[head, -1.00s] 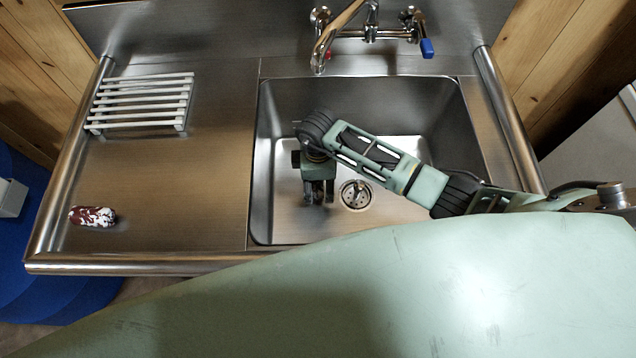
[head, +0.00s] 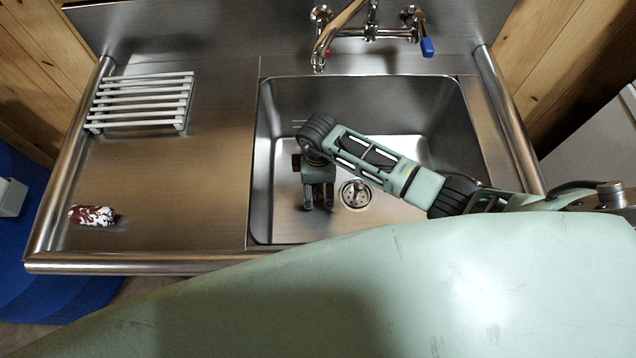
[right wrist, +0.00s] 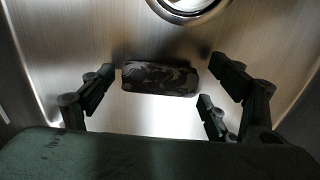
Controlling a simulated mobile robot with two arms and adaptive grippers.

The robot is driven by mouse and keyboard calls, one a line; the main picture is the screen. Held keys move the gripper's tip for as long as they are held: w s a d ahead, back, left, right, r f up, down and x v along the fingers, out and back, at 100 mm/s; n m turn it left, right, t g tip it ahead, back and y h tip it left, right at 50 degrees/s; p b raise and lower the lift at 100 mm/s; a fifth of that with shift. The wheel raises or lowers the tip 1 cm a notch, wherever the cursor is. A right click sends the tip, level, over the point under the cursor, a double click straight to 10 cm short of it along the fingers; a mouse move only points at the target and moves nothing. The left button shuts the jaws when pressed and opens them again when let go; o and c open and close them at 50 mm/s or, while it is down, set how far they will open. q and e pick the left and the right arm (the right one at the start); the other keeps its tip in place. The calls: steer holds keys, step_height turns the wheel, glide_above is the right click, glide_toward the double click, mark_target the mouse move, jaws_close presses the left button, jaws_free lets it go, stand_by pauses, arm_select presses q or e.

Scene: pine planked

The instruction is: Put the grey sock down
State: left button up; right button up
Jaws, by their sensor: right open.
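The grey sock (right wrist: 160,78) is a dark grey, mottled roll lying on the bottom of the steel sink (head: 285,215), as the right wrist view shows. It lies between the spread fingers of my right gripper (head: 318,206), with a gap visible on the right side; contact on the left I cannot tell. My right gripper is open and points down into the sink, left of the drain. In the head view the sock is hidden by the gripper. My left gripper is not in view.
The round drain (head: 356,194) is beside the gripper. The sink walls surround the arm, and the faucet (head: 322,50) hangs over the back edge. On the left drainboard (head: 190,200) lie a white slatted rack (head: 140,101) and a red-and-white patterned roll (head: 92,216); the board between is clear.

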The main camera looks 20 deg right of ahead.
steer(key=shift+r, duration=0.1)
step_height(320, 180, up, 12)
stand_by(0.5)
stand_by(0.9)
